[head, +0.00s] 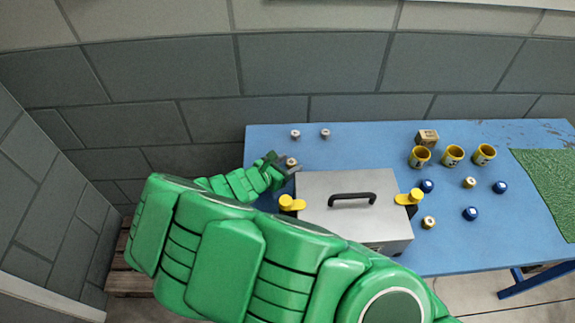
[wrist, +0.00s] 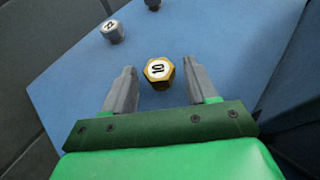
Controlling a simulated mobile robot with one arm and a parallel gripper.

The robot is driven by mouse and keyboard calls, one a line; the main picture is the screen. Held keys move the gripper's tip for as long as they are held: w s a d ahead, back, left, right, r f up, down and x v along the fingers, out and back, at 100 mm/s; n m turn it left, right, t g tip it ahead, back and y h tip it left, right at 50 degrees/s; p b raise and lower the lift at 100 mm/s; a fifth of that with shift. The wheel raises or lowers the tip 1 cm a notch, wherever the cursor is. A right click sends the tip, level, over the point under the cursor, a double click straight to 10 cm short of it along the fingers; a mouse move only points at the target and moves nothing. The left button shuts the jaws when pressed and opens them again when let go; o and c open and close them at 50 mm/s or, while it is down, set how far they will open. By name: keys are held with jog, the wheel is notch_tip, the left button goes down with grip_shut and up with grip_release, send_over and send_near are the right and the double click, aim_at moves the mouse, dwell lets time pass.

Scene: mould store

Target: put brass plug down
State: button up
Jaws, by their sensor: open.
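The brass plug (wrist: 158,72) is a hexagonal gold piece with a white top marked 10. In the wrist view it sits between the fingertips of my gripper (wrist: 158,80), with a gap on both sides. My gripper is open. The plug appears to stand upright on the blue table (wrist: 75,95); its contact with the top is hard to see. In the head view my gripper (head: 279,164) is at the table's left edge, left of the grey metal box, with the plug's pale top (head: 291,162) at its fingers.
A grey box (head: 335,190) with a black handle and yellow clamps stands close to the right. Two small plugs (head: 295,133) (head: 325,132) stand behind.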

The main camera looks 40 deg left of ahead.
jog(key=shift+v, duration=3.7)
jog(key=shift+o, duration=0.4)
jog(key=shift+w, duration=0.1)
